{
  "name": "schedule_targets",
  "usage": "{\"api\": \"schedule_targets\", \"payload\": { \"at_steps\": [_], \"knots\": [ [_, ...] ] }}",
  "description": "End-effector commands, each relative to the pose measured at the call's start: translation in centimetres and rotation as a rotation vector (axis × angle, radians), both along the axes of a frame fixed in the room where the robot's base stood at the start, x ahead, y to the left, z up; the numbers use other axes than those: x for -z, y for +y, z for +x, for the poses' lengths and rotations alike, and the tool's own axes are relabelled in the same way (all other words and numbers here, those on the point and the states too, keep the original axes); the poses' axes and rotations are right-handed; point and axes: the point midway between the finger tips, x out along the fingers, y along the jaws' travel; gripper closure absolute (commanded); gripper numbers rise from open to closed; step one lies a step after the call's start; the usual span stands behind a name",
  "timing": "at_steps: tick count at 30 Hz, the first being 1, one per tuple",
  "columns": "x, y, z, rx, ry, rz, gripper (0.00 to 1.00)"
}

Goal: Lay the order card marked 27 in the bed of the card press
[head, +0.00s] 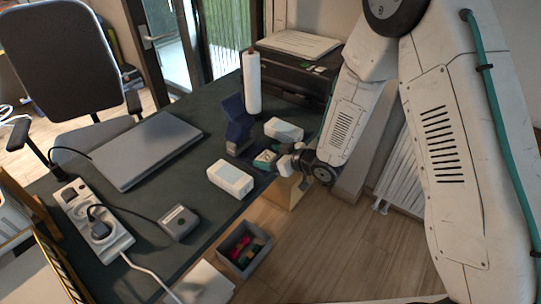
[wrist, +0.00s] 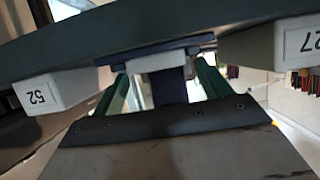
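In the wrist view a white block marked 27 (wrist: 296,44) is at the upper right, cut by the frame edge. A white block reading 52 (wrist: 52,92) is at the left. A dark blue stand (wrist: 170,85), perhaps the card press, is between them. In the head view the blue stand (head: 236,122) is on the desk, with white blocks (head: 231,179) (head: 284,130) on either side; their numbers cannot be read. My gripper (wrist: 160,82) has its green fingers apart. A pale bar (wrist: 157,62) shows between the fingertips; contact is unclear. My gripper is beside the stand in the head view (head: 268,158).
A white roll (head: 252,82) stands behind the blue stand. A dark printer (head: 290,72) is at the desk's back right. A laptop (head: 150,150), a power strip (head: 92,218) and a small grey box (head: 178,222) occupy the left. A grey bin (head: 243,250) is below the desk edge.

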Motion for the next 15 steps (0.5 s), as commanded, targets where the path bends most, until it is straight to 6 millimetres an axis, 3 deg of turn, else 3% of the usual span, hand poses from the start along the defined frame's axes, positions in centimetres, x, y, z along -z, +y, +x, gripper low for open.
{"api": "schedule_targets", "payload": {
  "at_steps": [5, 9, 15],
  "knots": [
    [-0.2, 0.0, 0.0, 0.0, 0.0, 0.0, 0.23],
    [-1.5, 0.0, 0.0, 0.0, -0.003, 0.0, 0.23],
    [-3.0, -3.4, -2.5, 0.004, 0.0, 0.0, 0.23]
  ]
}}
